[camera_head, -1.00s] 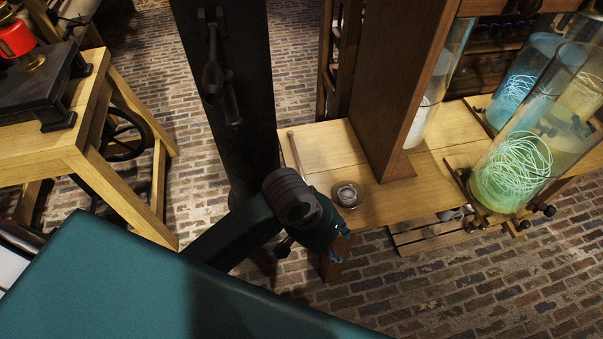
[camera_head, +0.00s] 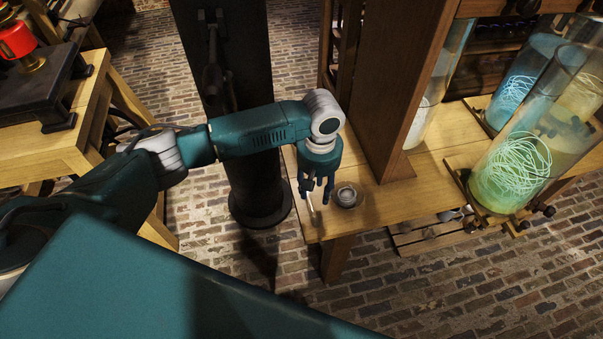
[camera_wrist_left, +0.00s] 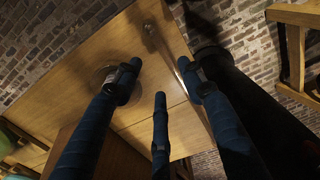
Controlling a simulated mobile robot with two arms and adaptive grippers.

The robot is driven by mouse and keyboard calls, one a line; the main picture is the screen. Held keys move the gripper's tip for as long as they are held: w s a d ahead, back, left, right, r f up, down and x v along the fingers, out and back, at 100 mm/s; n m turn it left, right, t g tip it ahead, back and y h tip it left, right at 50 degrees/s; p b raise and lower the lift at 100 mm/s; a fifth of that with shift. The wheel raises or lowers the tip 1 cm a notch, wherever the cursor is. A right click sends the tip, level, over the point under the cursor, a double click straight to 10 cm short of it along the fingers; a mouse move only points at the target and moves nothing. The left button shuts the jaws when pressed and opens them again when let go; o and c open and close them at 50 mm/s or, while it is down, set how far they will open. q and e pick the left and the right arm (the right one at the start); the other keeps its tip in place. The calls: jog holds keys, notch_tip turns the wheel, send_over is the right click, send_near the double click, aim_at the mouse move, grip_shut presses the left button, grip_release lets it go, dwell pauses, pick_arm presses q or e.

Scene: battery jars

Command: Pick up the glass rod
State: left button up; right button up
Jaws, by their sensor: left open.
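The glass rod is a thin pale stick lying on the wooden bench, close to its left edge. In the head view only a short piece of the glass rod (camera_head: 311,203) shows beside my left gripper's fingers. In the left wrist view the glass rod (camera_wrist_left: 181,68) runs lengthwise near the bench edge, partly behind the right-hand finger. My left gripper (camera_head: 316,191) points down over the bench, open, with nothing between its fingers. Its three blue fingers are spread in the left wrist view (camera_wrist_left: 160,88). My right gripper is out of view.
A small round glass dish (camera_head: 347,195) sits on the wooden bench (camera_head: 392,210) right of the gripper. A thick wooden post (camera_head: 400,100) rises behind it. Tall glass jars (camera_head: 515,160) with coiled strands stand farther right. A dark column (camera_head: 245,165) stands left of the bench.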

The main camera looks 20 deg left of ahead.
aim_at(312, 203)
pick_arm(q)
jog(key=shift+w+a+f+p, duration=0.1)
jog(key=shift+a+f+p, duration=0.05)
jog(key=shift+f, duration=1.05)
jog(key=shift+a+f+p, duration=0.1)
jog(key=shift+a+f, duration=0.1)
jog(key=shift+f, duration=0.95)
jog(key=shift+w+a+f+p, duration=0.1)
jog(key=shift+a+f+p, duration=0.05)
jog(key=shift+f, duration=1.05)
grip_shut()
